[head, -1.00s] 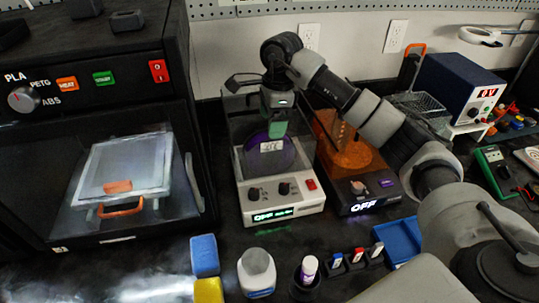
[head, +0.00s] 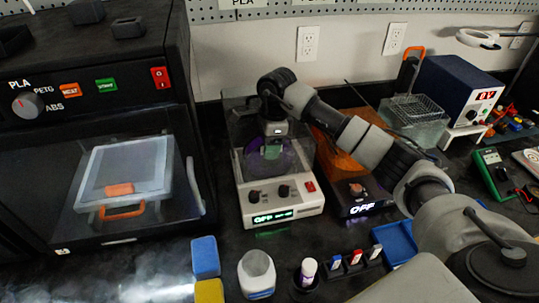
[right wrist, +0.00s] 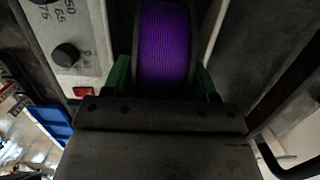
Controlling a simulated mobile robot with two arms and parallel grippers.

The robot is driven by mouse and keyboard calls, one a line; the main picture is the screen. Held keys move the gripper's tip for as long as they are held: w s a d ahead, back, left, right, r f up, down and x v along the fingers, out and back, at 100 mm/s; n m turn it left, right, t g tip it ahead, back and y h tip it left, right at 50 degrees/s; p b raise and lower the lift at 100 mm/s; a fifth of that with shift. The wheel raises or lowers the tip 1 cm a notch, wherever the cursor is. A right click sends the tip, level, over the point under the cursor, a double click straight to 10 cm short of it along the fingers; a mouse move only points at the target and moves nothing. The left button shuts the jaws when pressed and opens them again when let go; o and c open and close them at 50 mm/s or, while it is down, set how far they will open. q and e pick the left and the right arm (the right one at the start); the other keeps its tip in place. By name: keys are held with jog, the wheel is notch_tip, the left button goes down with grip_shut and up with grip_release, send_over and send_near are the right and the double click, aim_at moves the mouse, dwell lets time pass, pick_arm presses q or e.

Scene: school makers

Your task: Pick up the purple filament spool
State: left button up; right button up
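The purple filament spool (head: 287,158) stands upright inside a clear-covered dryer box (head: 282,207) with a pale front panel. My right gripper (head: 272,152) reaches down from above into the box at the spool. In the right wrist view the purple winding (right wrist: 166,45) lies between the two green fingers of my right gripper (right wrist: 164,76), one on each side. The fingers are spread about as wide as the spool, with no firm grip visible. The lower part of the spool is hidden by the gripper and the box front. My left gripper is not in view.
An orange-covered dryer (head: 352,165) stands close on the right. A blue tray (head: 400,242) lies to the right.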

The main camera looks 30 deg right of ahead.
jog(key=c, duration=0.8)
jog(key=shift+r, duration=0.1)
